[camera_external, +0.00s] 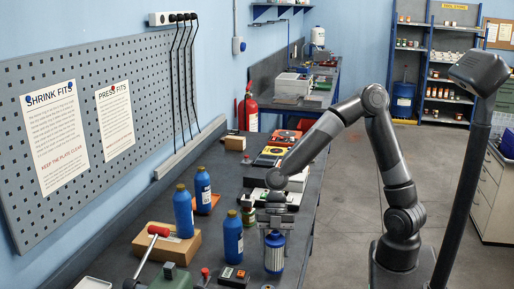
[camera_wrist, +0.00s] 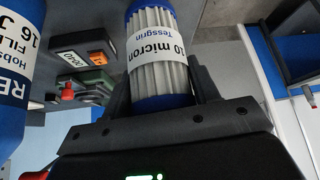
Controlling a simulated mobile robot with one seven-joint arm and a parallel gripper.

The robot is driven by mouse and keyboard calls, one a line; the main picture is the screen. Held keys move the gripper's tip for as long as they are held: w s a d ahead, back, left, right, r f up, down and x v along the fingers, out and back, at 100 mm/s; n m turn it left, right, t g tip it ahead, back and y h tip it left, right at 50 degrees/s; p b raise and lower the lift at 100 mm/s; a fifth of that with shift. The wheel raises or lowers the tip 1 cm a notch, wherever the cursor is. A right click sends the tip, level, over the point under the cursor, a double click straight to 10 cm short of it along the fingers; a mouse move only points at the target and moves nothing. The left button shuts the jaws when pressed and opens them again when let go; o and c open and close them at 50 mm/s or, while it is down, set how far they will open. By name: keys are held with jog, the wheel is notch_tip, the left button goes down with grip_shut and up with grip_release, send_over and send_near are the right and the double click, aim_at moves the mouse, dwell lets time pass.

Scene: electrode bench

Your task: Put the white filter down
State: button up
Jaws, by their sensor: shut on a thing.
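The white filter (camera_wrist: 158,60) is a white pleated cylinder with blue end caps and a "10 micron" label. It fills the space between my fingers in the wrist view. In the external view the filter (camera_external: 274,256) hangs upright below my gripper (camera_external: 275,228), near the right long edge of the bench (camera_external: 258,190). My gripper (camera_wrist: 162,92) is shut on it. Its lower end is close to the bench top; I cannot tell whether it touches.
A blue bottle (camera_external: 233,240) and a small readout box (camera_external: 233,275) stand close left of the filter. More blue bottles (camera_external: 183,210), a cardboard box (camera_external: 166,244) and a red-handled press (camera_external: 156,245) crowd the left. Floor (camera_external: 350,210) lies beyond the bench's right edge.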

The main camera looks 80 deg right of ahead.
jog(key=shift+f, duration=1.2)
jog(key=shift+f, duration=0.15)
jog(key=o, duration=1.1)
jog(key=shift+o, duration=0.2)
jog(key=v, duration=1.2)
